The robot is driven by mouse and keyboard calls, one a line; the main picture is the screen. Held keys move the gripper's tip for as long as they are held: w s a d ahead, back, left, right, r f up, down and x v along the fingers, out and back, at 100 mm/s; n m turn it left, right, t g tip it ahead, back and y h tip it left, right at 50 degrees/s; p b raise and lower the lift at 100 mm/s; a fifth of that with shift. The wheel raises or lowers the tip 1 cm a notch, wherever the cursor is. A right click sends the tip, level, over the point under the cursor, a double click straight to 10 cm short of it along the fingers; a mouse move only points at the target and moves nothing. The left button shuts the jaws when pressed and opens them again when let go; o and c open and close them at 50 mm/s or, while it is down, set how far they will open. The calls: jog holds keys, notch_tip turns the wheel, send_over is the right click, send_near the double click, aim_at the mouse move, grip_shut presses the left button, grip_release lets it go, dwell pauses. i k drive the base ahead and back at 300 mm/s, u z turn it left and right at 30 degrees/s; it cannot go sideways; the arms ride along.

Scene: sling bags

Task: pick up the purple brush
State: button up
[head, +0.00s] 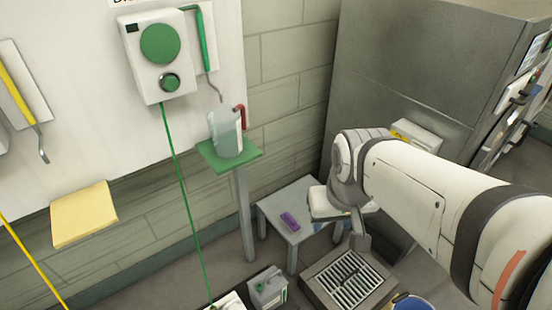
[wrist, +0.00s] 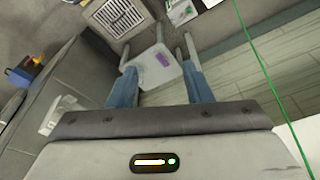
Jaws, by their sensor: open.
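The purple brush (head: 290,220) lies on top of a small light grey table (head: 277,203) by the wall. In the head view my wrist hangs at the table's right side and mostly hides the gripper.
A floor drain grate (head: 349,279) and a grey canister (head: 268,289) are in front. A large grey cabinet (head: 425,70) stands at the right. A green hose (head: 180,190) hangs at the left.

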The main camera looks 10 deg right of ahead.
aim_at(285, 217)
jog(key=u, duration=1.75)
jog(key=k, duration=1.15)
jog(key=z, duration=0.6)
jog(key=i, duration=1)
jog(key=z, duration=0.05)
